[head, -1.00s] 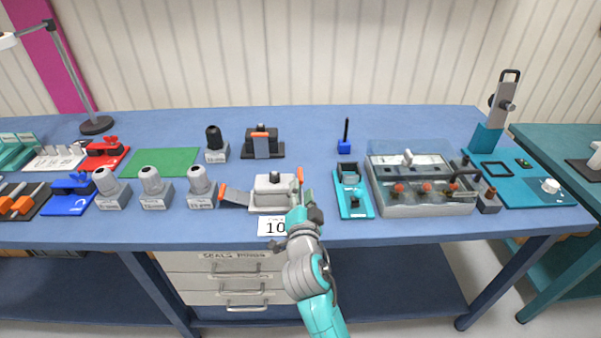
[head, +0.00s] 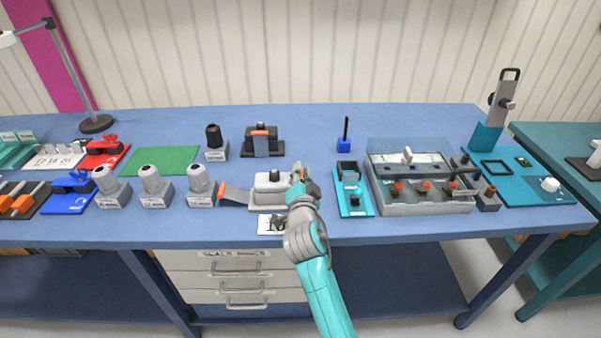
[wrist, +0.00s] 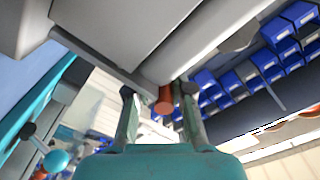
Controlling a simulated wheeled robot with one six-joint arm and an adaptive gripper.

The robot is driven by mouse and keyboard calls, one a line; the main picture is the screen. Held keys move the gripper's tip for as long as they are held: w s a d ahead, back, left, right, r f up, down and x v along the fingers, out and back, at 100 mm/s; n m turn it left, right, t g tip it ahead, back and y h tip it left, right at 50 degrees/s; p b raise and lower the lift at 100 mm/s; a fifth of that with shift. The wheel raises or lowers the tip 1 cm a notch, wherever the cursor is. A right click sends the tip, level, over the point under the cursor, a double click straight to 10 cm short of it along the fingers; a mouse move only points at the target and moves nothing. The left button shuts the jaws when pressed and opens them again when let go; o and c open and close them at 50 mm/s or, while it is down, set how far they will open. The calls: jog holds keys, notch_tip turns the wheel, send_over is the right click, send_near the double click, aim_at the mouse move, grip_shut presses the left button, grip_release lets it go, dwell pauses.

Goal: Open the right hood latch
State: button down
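The grey connector hood (head: 270,186) stands near the bench's front edge. Its left latch (head: 235,196) is swung out and down, with an orange end. Its right latch is mostly hidden by my gripper in the head view, with its orange tip (head: 297,168) still showing high at the hood's right side. In the wrist view the orange bar of the right latch (wrist: 165,100) lies between my gripper's (wrist: 158,96) two fingertips, nearer the right one. The fingers are apart, with a gap visible on the bar's left. The grey hood body (wrist: 120,40) fills the top.
A white number card (head: 270,225) lies in front of the hood, partly covered by my arm. A teal fixture (head: 352,205) and a clear-walled tray (head: 425,208) stand to the right. Grey reel-like parts (head: 200,185) stand to the left. Another latched hood (head: 262,148) is behind.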

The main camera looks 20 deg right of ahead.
jog(key=shift+r, duration=0.15)
dwell(0.4)
jog(key=shift+d+m, duration=0.15)
jog(key=shift+m, duration=0.25)
jog(key=shift+s+d+m, duration=0.2)
jog(key=shift+d+m, duration=0.25)
jog(key=shift+m, duration=0.15)
jog(key=m, duration=0.1)
jog(key=d, duration=0.1)
jog(key=d+m, duration=0.1)
jog(key=shift+s+f+m, duration=0.25)
jog(key=shift+f+m, duration=0.05)
jog(key=shift+f, duration=0.1)
jog(key=m, duration=0.1)
jog(key=d+f+m, duration=0.1)
jog(key=d+m, duration=0.1)
jog(key=shift+s+d+f, duration=0.1)
jog(key=shift+s+f, duration=0.15)
jog(key=shift+s, duration=0.05)
jog(key=shift+s+d+f+m, duration=0.1)
jog(key=shift+d+f+m, duration=0.2)
jog(key=shift+m, duration=0.3)
jog(key=shift+s+d+f+m, duration=0.1)
jog(key=shift+d+f+m, duration=0.15)
jog(key=shift+m, duration=0.35)
jog(key=shift+d+f, duration=0.25)
jog(key=shift+f, duration=0.45)
